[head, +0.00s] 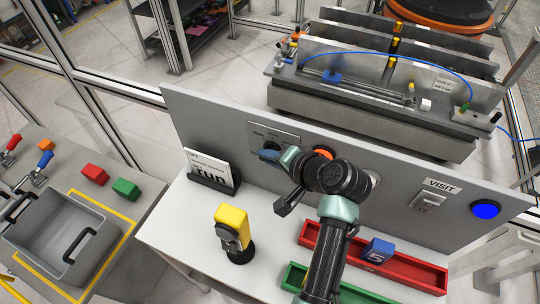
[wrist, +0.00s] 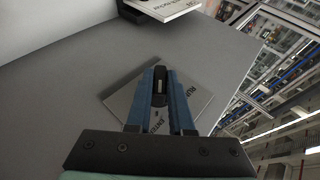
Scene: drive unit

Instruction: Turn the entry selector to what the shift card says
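The entry selector's black knob (wrist: 160,84), with a pale mark, stands out from a light label plate (wrist: 197,98); letters like "RUN" and "ENT" show beside it. In the head view the plate (head: 287,137) is on the grey upright panel, its knob hidden by my gripper. My gripper (head: 268,155) reaches the panel; in the wrist view its blue fingers (wrist: 160,94) lie close on both sides of the knob and appear shut on it. The white shift card (head: 208,168) stands in a black holder left of the gripper; its large word looks like "run", the small lines unreadable.
A yellow-topped black device (head: 232,230) stands on the bench in front of the panel. A red tray (head: 412,272) holds a blue block (head: 378,249); a green tray (head: 295,278) lies nearer. A blue button (head: 485,210) is at the panel's right. A grey bin (head: 50,215) is left.

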